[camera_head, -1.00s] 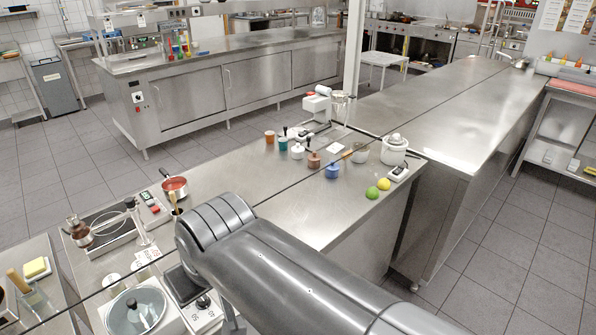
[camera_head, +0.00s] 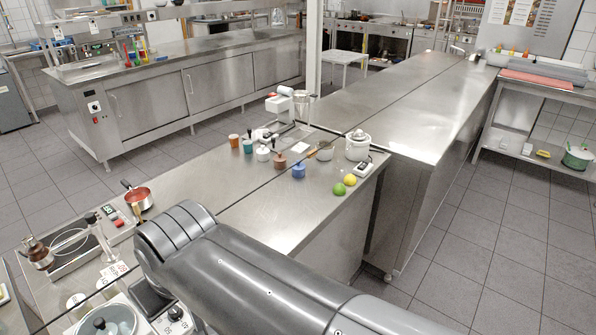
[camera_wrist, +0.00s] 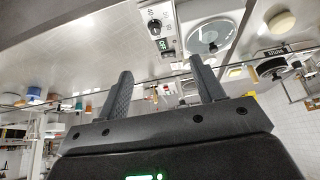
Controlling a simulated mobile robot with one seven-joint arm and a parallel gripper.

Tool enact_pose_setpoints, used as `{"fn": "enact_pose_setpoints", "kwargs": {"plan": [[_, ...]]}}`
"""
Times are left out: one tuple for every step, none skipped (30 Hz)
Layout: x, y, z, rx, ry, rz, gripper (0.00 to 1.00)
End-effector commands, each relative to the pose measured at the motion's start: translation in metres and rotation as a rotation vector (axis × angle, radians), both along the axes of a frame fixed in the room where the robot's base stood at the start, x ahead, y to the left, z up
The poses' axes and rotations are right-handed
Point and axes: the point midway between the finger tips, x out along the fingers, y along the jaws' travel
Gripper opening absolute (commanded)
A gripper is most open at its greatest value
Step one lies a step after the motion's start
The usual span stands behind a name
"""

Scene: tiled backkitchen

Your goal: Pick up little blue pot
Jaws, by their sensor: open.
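In the head view my arm hides the gripper.
A brown pot (camera_head: 279,161) stands close left of the blue pot. A green lime (camera_head: 339,189) and a lemon (camera_head: 350,180) lie to its right, near a white cooker (camera_head: 357,149). A red saucepan (camera_head: 138,198) stands at left. Bare counter lies before the row.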

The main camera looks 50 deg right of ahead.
Motion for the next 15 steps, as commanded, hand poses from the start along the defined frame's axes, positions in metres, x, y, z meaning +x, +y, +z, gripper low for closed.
{"fn": "enact_pose_setpoints", "kwargs": {"plan": [[0.000, 0.000, 0.000, 0.000, 0.000, 0.000, 0.58], [0.000, 0.000, 0.000, 0.000, 0.000, 0.000, 0.55], [0.000, 0.000, 0.000, 0.000, 0.000, 0.000, 0.53], [0.000, 0.000, 0.000, 0.000, 0.000, 0.000, 0.53], [0.000, 0.000, 0.000, 0.000, 0.000, 0.000, 0.53], [0.000, 0.000, 0.000, 0.000, 0.000, 0.000, 0.53], [0.000, 0.000, 0.000, 0.000, 0.000, 0.000, 0.53], [0.000, 0.000, 0.000, 0.000, 0.000, 0.000, 0.53], [0.000, 0.000, 0.000, 0.000, 0.000, 0.000, 0.53], [0.001, 0.000, 0.001, 0.000, 0.000, -0.001, 0.53], [0.003, -0.001, 0.002, -0.002, 0.001, -0.003, 0.53], [0.006, -0.003, 0.004, -0.005, 0.002, -0.006, 0.53], [0.009, -0.004, 0.006, -0.007, 0.004, -0.010, 0.53], [0.014, -0.007, 0.008, -0.011, 0.007, -0.015, 0.53], [0.022, -0.011, 0.013, -0.017, 0.009, -0.024, 0.53]]}}
